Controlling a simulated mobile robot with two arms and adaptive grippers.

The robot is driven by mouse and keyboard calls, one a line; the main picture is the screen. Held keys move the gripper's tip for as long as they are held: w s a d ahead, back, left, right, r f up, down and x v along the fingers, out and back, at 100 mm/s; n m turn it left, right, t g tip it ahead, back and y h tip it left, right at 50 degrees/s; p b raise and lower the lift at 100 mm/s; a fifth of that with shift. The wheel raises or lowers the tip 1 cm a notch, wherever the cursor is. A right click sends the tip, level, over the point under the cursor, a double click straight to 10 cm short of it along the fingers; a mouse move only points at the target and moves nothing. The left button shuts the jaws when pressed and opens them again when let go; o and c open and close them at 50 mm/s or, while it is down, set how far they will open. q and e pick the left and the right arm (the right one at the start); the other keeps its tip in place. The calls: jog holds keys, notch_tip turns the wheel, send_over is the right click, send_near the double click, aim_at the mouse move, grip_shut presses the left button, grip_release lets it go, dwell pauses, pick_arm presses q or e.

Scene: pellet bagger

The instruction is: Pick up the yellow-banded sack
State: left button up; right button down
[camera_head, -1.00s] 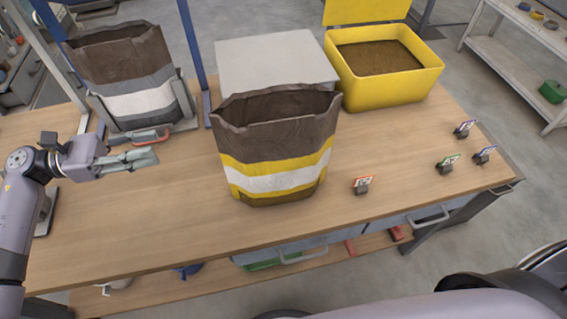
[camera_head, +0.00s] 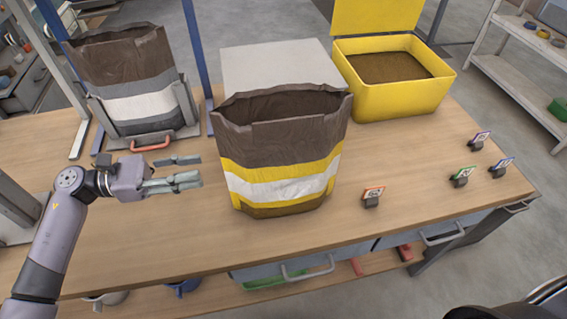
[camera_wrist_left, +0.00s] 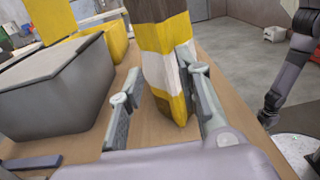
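The yellow-banded sack (camera_head: 282,180) stands upright on the wooden table, brown with yellow and white bands and an open top showing brown contents. My left gripper (camera_head: 194,170) is open and empty, left of the sack at about band height, its fingers pointing at it with a small gap. In the left wrist view the sack (camera_wrist_left: 165,65) appears ahead, partly between the two spread fingers and partly hidden by them. My right gripper is not seen.
A grey-banded sack (camera_head: 140,105) stands in a holder at back left. A pale grey box (camera_head: 275,62) is behind the yellow-banded sack. A yellow bin (camera_head: 400,100) of brown pellets is at back right.

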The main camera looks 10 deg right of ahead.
aim_at(238, 165)
pick_arm(q)
jog(key=d+p, duration=0.1)
jog(key=d, duration=0.2)
jog(key=d+p, duration=0.1)
jog(key=d, duration=0.3)
jog(key=s+d+p, duration=0.1)
jog(key=d+p, duration=0.1)
jog(key=d, duration=0.1)
jog(key=shift+d, duration=0.25)
jog(key=shift+c, duration=0.2)
grip_shut()
jog(key=shift+r, duration=0.15)
